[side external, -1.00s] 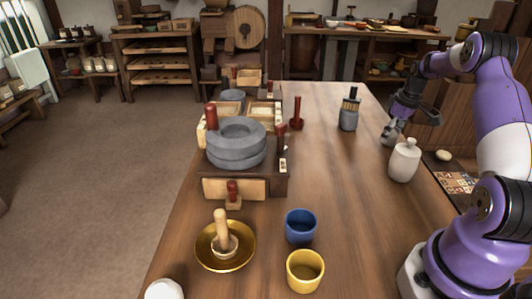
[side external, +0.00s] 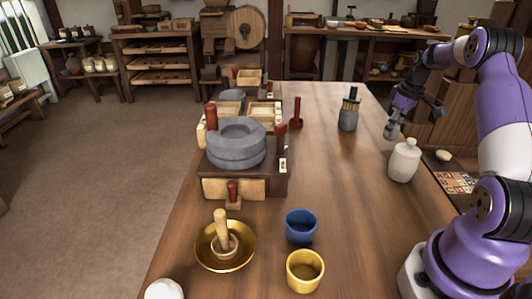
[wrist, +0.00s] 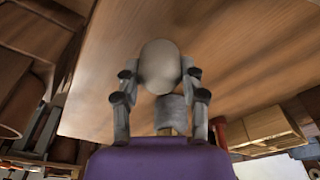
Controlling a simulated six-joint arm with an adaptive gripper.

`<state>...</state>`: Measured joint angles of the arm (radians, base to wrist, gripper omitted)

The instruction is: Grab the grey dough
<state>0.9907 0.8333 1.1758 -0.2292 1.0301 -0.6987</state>
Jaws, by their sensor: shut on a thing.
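The grey dough (wrist: 160,66) is a smooth, pale grey, egg-shaped lump in the wrist view. My gripper (wrist: 159,72) is shut on it, with a finger on either side. In the side external view the dough (side external: 390,132) is a small grey lump at the lower end of my gripper (side external: 394,122), near the table's right edge. The arm partly hides the grip there. Whether the dough is clear of the table is hard to tell.
A pale lidded jar (side external: 404,162) stands nearer the camera. The stone quern (side external: 235,145) is on the left. Blue (side external: 300,227) and yellow (side external: 305,270) cups stand in front. The table's middle is clear.

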